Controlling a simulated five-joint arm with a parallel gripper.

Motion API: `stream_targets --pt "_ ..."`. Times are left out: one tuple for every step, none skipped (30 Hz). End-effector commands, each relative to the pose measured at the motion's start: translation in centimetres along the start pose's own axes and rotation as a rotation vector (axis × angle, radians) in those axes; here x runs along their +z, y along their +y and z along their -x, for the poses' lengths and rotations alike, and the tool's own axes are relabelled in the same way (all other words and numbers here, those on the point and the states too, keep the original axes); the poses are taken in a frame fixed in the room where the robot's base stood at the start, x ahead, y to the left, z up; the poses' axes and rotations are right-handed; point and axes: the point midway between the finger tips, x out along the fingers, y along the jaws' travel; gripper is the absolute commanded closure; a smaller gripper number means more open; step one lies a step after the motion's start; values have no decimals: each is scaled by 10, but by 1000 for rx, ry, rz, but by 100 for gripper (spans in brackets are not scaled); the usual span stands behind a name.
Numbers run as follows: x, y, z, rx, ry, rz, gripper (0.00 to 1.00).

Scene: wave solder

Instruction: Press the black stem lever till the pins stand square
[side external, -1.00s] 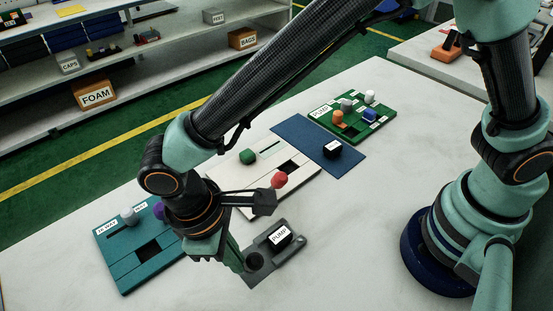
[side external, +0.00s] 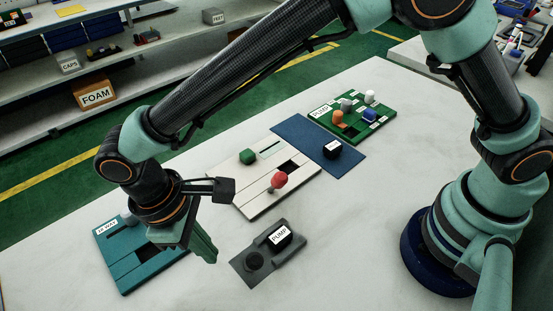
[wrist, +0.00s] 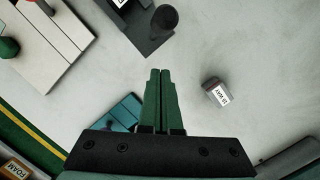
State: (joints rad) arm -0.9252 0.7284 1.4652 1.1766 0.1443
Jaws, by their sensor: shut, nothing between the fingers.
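A grey fixture (side external: 290,252) lies on the table at the lower middle of the side view. On it stand a short round black stem (side external: 255,261) and a black block labelled PUMP (side external: 279,237). The stem shows as a dark cylinder (wrist: 164,20) at the top of the wrist view, where the block is mostly cut off. My gripper (side external: 209,258) is left of the fixture and apart from the stem. Its green fingers (wrist: 159,72) are shut together and empty, pointing toward the stem side. I cannot make out any pins.
A teal board (side external: 120,277) lies partly behind my gripper. A white board (side external: 243,203) with green and red knobs, a blue mat (side external: 300,137) with a black block, and a green board (side external: 350,133) lie farther back. A labelled grey block (wrist: 216,92) sits right of the fingers.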

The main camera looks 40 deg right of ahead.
Motion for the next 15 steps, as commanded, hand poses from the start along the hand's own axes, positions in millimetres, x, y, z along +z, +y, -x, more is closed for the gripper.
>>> stream_targets --pt "3 -4 15 1 7 2 100" --pt "5 -5 22 2 7 1 100" --pt "7 -7 30 3 8 1 100" --pt "8 -8 37 3 9 1 100" --pt "10 -10 43 4 7 1 100" --pt "12 -12 51 5 8 2 100" --pt "13 -13 56 6 7 2 100" --pt "14 -14 61 7 8 2 100" --pt "16 -15 68 8 8 2 100" --pt "17 -16 72 8 8 1 100" --pt "18 -17 76 9 6 1 100" --pt "19 -18 81 9 7 0 100" --pt "20 -19 84 10 6 0 100" --pt "20 -19 86 10 6 0 100" --pt "21 -20 89 11 6 0 100"
